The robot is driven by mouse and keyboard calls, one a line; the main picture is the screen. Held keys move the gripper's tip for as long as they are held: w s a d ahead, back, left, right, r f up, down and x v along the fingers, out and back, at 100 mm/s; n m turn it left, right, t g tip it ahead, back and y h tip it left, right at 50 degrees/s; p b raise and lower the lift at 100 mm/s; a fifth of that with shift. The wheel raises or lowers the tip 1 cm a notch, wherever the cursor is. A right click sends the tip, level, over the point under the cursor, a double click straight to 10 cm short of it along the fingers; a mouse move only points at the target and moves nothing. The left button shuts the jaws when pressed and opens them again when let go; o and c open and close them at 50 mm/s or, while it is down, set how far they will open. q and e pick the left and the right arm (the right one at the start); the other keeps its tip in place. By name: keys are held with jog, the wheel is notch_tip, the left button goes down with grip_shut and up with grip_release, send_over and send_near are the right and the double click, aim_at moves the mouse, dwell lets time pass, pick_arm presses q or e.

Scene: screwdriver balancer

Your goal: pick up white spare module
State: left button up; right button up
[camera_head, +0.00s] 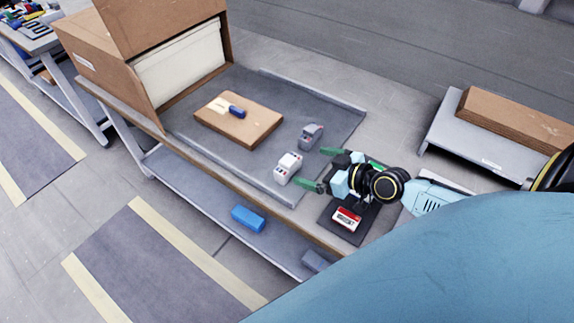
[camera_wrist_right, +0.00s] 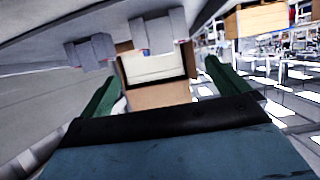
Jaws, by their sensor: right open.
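The white spare module (camera_head: 288,167) stands on the grey mat near the front edge of the bench. A darker grey module (camera_head: 311,136) stands behind it and to its right. My right gripper (camera_head: 312,166) is open, with its green fingers pointing left toward the white module, just right of it. I see no contact. In the right wrist view, the open fingers (camera_wrist_right: 160,88) are empty. A pale module (camera_wrist_right: 160,32) shows beyond them near the top centre, and another module (camera_wrist_right: 90,51) is to its left. My left gripper is not in view.
A wooden board (camera_head: 212,124) with a blue-handled screwdriver (camera_head: 237,112) lies on the grey mat (camera_head: 250,165). An open cardboard box (camera_head: 95,78) stands at the left. A dark device with a red-and-white label (camera_head: 347,219) sits below my right gripper. A blue box (camera_head: 248,219) is on the lower shelf.

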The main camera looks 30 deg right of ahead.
aim_at(292, 162)
jog(key=x, duration=0.4)
jog(key=shift+w+a+f, duration=0.2)
jog(key=shift+w, duration=0.1)
jog(key=x, duration=0.5)
jog(key=shift+s+a, duration=0.1)
jog(key=shift+a, duration=0.1)
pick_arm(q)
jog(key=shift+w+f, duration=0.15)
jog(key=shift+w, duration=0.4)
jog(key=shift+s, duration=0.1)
pick_arm(e)
jog(key=c, duration=1.1)
jog(key=shift+o, duration=0.2)
jog(key=shift+r, duration=0.1)
